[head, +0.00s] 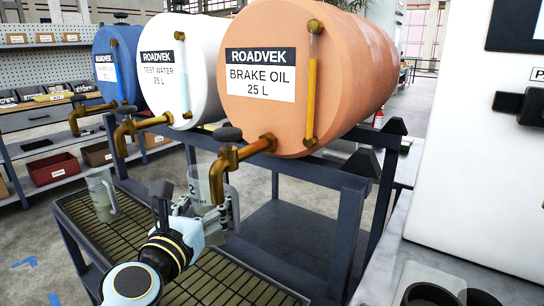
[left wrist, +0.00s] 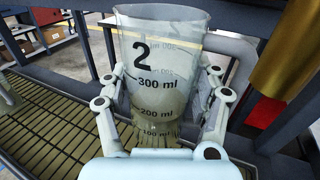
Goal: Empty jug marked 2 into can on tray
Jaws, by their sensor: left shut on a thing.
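The clear jug marked 2 (head: 203,183) is under the brass tap of the brake oil barrel, above the slatted drip grate. In the left wrist view the jug (left wrist: 160,65) stands upright, with its 2 and ml marks facing the camera. I cannot tell its liquid level. My left gripper (head: 206,222) is shut on the jug, its fingers on both sides of the jug's lower half in the left wrist view (left wrist: 160,115). No can is clearly identifiable; two dark round openings (head: 430,294) show at the bottom right by a pale tray edge (head: 397,275). My right gripper is out of view.
A second clear jug (head: 102,197) stands on the grate (head: 90,222) to the left. Brake oil (head: 262,120), test water (head: 160,95) and blue (head: 103,75) barrels lie on a dark frame, with brass taps (head: 228,160) jutting forward. A white cabinet (head: 470,200) stands right.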

